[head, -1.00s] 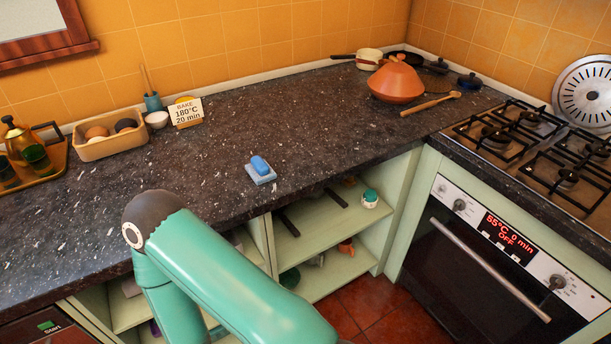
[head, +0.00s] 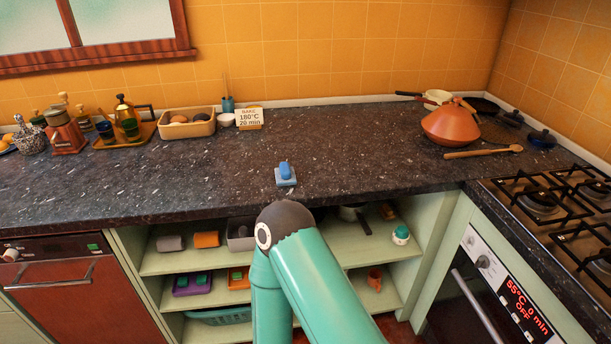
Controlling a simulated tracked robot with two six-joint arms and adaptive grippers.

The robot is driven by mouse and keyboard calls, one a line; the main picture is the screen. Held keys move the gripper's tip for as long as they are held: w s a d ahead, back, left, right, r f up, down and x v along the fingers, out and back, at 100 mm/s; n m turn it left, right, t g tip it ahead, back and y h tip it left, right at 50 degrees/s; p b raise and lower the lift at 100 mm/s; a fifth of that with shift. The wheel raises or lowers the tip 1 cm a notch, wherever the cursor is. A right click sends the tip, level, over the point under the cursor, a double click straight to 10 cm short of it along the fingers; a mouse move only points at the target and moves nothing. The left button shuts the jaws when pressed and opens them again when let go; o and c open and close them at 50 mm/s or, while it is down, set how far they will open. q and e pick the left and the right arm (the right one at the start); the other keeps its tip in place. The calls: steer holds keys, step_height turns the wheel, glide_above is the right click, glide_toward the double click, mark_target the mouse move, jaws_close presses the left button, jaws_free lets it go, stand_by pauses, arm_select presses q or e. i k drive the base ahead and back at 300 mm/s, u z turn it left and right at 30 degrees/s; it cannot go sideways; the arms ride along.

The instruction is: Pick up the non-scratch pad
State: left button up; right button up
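A small light-blue pad or dish (head: 285,181) lies flat near the front edge of the dark speckled counter. A darker blue rounded item (head: 285,169) rests on top of it. I cannot tell which of the two is the non-scratch pad. A green arm of mine with a dark joint rises from the bottom of the head view, and its joint shows just below the pad. Neither of my grippers shows.
The counter (head: 370,150) is clear around the pad. A beige tray (head: 188,129) and a card (head: 249,118) stand at the back. An orange tagine (head: 450,125), a wooden spoon (head: 484,152) and a gas stove (head: 560,205) are to the right. Open shelves (head: 160,263) lie below.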

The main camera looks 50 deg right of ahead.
mark_target(285, 174)
steer(key=z, duration=0.5)
steer(key=i, duration=0.55)
steer(key=z, duration=0.25)
